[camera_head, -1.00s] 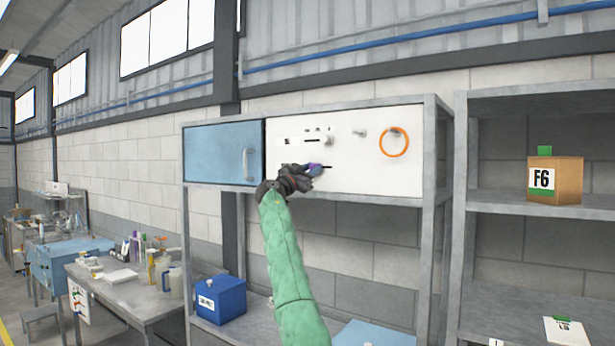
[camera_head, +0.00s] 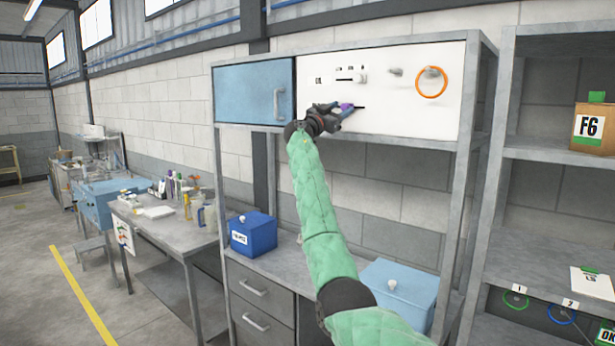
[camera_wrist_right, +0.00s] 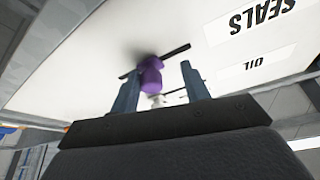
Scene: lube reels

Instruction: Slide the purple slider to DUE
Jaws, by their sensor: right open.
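The purple slider (camera_wrist_right: 151,76) sits on a dark slot in the white panel (camera_head: 408,112). In the head view the slider (camera_head: 346,106) is partly hidden by my right gripper (camera_head: 336,112), which is at the panel. In the right wrist view, the right gripper (camera_wrist_right: 160,90) is open, with the slider between its two fingers, nearer the left one. I cannot tell whether a finger touches it. The slot runs on past the slider to the right in the head view. No DUE label can be read. My left gripper is not in view.
A white slider (camera_head: 358,76) and an orange ring (camera_head: 431,82) on a peg are on the same panel. A blue cabinet door (camera_head: 250,90) is to the left. Labels reading SEALS (camera_wrist_right: 262,16) and OIL (camera_wrist_right: 254,64) show upside down in the wrist view.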

